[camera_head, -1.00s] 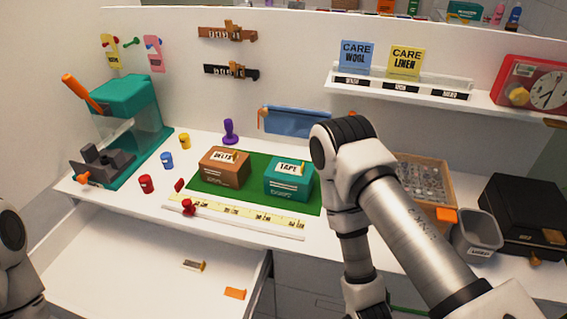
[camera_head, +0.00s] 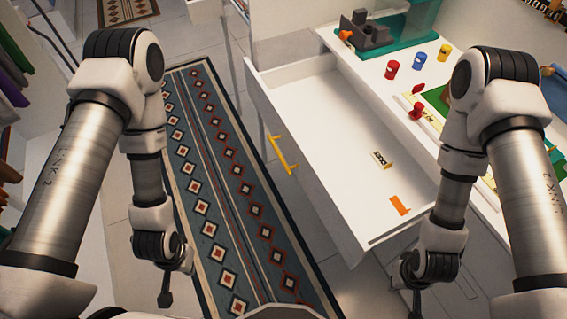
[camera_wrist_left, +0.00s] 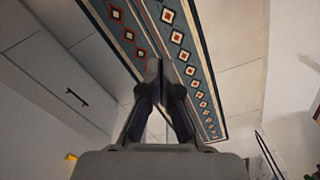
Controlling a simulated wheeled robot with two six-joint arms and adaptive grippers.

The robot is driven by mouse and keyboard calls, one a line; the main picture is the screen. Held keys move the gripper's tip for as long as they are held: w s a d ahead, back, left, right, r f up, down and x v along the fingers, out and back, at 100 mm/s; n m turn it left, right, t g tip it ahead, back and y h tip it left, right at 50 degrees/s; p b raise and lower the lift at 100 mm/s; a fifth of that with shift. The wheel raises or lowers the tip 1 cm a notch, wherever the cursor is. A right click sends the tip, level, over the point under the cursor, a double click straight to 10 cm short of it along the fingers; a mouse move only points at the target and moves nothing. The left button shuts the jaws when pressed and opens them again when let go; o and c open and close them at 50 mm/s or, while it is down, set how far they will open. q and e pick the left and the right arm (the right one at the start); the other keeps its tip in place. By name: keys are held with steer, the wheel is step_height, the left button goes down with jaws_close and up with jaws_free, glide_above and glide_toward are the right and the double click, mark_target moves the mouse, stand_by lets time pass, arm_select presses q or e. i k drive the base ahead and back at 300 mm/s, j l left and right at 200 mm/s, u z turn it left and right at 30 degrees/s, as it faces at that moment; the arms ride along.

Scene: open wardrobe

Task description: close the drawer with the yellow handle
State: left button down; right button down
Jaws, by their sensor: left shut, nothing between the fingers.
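The white drawer (camera_head: 318,187) stands pulled open in the middle of the head view, with its yellow handle (camera_head: 282,154) on the front panel facing left over the rug.
Inside the drawer lie a small yellow-edged tag (camera_head: 382,160) and an orange piece (camera_head: 399,205). The white counter (camera_head: 372,72) right of the drawer holds cups and a teal machine (camera_head: 420,20). A patterned rug (camera_head: 205,150) leaves free floor before the drawer.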

mark_target(326, 125)
steer(key=k+j+z, duration=0.1)
steer(key=z, duration=0.25)
steer(key=k+z, duration=0.4)
steer(key=i, duration=0.1)
